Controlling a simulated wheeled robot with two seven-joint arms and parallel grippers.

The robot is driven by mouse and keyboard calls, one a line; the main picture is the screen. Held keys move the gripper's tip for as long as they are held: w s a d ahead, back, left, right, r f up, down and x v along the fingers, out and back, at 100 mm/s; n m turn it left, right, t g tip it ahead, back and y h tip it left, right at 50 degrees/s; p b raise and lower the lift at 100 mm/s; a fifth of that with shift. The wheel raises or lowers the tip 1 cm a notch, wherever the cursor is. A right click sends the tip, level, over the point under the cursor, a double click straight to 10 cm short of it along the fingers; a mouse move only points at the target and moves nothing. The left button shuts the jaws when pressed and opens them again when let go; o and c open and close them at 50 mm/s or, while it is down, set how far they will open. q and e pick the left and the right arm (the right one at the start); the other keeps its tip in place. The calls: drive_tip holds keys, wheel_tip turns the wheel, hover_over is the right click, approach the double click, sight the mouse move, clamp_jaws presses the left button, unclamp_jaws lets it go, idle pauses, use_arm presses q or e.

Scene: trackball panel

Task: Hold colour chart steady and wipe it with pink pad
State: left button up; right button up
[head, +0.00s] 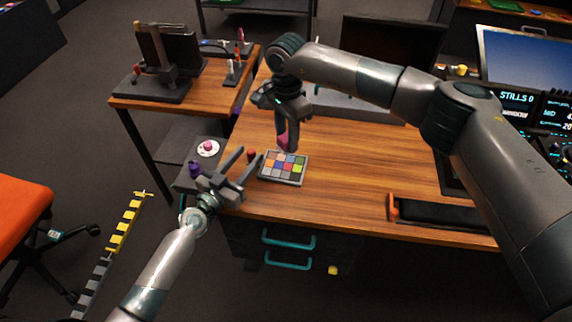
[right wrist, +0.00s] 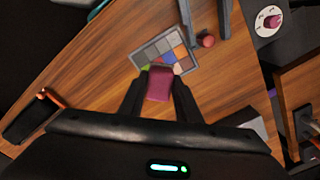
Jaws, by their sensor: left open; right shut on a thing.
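The colour chart (head: 283,168), a flat grey-framed board with several coloured squares, lies on the wooden desk. It also shows in the right wrist view (right wrist: 153,52), partly covered by my right gripper. My right gripper (head: 286,136) is shut on the pink pad (head: 283,141) and holds it over the chart's far edge; I cannot tell whether the pad touches the chart. The pad also shows between the fingers in the right wrist view (right wrist: 159,84). My left gripper (head: 246,163) is open and empty, with its fingers at the chart's left side.
A red ball (head: 251,155) sits beside the chart's left edge, close to my left fingers. A white disc with a pink knob (head: 208,148) is further left. A black pad with orange ends (head: 440,212) lies at the right front. Desk between is clear.

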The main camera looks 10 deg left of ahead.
use_arm(q)
drive_tip(key=v, duration=1.2)
drive_tip(key=o, duration=0.3)
drive_tip(key=shift+o, duration=0.2)
drive_tip(key=shift+b+v, duration=0.4)
drive_tip(key=shift+v, duration=2.55)
use_arm(e)
drive_tip(key=shift+f, duration=0.4)
use_arm(q)
wheel_tip(320, 180, up, 4)
drive_tip(key=p, duration=0.4)
drive_tip(key=shift+p, duration=0.35)
use_arm(e)
wheel_tip(320, 180, up, 5)
drive_tip(key=shift+f, duration=0.15)
